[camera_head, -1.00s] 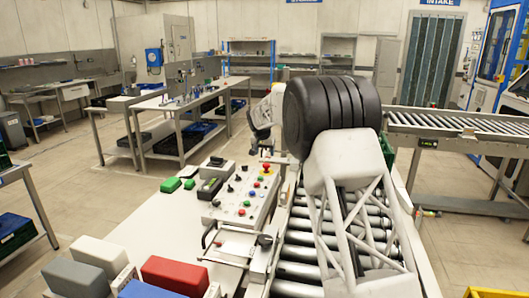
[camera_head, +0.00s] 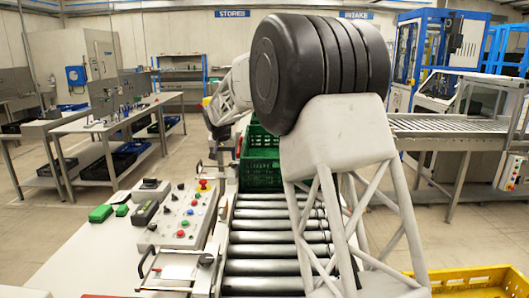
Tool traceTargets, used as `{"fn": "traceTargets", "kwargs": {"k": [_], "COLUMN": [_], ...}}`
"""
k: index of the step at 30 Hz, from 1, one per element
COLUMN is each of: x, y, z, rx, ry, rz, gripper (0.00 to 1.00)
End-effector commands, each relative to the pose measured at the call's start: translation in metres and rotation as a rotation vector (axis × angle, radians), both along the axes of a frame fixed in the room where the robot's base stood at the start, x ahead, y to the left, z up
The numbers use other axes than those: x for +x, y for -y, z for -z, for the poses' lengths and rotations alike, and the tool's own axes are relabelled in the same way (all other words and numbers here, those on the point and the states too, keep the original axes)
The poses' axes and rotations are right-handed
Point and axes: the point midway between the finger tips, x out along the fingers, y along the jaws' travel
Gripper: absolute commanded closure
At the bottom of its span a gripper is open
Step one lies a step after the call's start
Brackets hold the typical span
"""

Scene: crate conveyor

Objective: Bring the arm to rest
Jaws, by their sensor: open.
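My own arm fills the middle and right of the view, with a white lattice link and a big black ribbed joint. A farther part of my arm shows behind that joint at the left, above the far end of the control bench. My gripper cannot be made out; its fingers do not show clearly in this view. A green crate (camera_head: 259,172) stands on the roller conveyor (camera_head: 262,250), beyond the bare rollers and partly hidden behind my arm.
A control panel (camera_head: 183,217) with buttons and a red knob lies left of the rollers. A clamp-like fixture (camera_head: 172,268) is in front of it. A yellow crate (camera_head: 475,283) is at the lower right. Another roller conveyor (camera_head: 445,126) runs across the right. Workbenches stand at the left.

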Motion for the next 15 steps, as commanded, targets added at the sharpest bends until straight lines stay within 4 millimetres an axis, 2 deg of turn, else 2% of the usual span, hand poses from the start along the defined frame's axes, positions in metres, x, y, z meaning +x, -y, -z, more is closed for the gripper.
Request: {"fn": "traceTargets", "kwargs": {"k": [6,15], "x": [-0.040,-0.099], "y": [0.044,0.098], "z": [-0.026,-0.052], "rx": [-0.003,-0.006], "ry": [-0.011,-0.026], "rz": [0.004,0.007], "gripper": [0.36,0.36]}}
